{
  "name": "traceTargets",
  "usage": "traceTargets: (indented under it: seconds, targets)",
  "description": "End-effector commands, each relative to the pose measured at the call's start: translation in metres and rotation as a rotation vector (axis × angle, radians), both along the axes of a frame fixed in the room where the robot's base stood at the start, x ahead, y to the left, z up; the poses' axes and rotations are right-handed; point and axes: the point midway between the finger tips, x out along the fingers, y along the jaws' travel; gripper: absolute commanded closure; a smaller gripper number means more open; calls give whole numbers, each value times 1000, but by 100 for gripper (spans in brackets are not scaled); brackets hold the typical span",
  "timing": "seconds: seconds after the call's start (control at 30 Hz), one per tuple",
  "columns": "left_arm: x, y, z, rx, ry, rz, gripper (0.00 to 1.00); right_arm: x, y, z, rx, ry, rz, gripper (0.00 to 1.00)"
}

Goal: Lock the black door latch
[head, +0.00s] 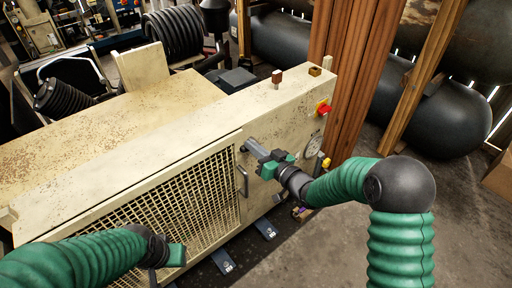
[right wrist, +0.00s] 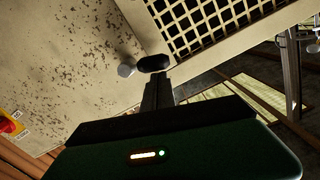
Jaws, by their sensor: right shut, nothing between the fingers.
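The black door latch (right wrist: 153,63) shows in the right wrist view as a small dark rounded piece by the edge of the mesh door (right wrist: 225,20). A grey round knob (right wrist: 127,70) sits just left of it. My right gripper (right wrist: 157,80) is shut and empty, its fingertips right at the latch; I cannot tell whether they touch. In the head view my right gripper (head: 248,147) points at the top corner of the mesh door (head: 190,195) and mostly hides the latch. My left gripper (head: 168,258) is at the lower left, its fingers unclear.
The beige compressor housing (head: 150,125) fills the middle. A door handle (head: 243,181), a red switch (head: 323,108) and a gauge (head: 313,146) are on its front. Wooden planks (head: 360,80) and dark tanks (head: 435,115) stand behind.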

Motion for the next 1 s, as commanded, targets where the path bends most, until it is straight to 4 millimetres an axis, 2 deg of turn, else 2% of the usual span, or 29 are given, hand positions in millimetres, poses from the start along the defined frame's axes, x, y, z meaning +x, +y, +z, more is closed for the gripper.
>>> traceTargets:
  seconds: [0.03, 0.27, 1.0]
  targets:
    - [0, 0, -6, 0, 0, 0, 64, -1, 2, -5, -30, -21, 1, 100]
    - [0, 0, -15, 0, 0, 0, 64, -4, 7, -10, -159, -116, 1, 100]
    - [0, 0, -19, 0, 0, 0, 64, -7, 9, -16, -158, -111, 1, 100]
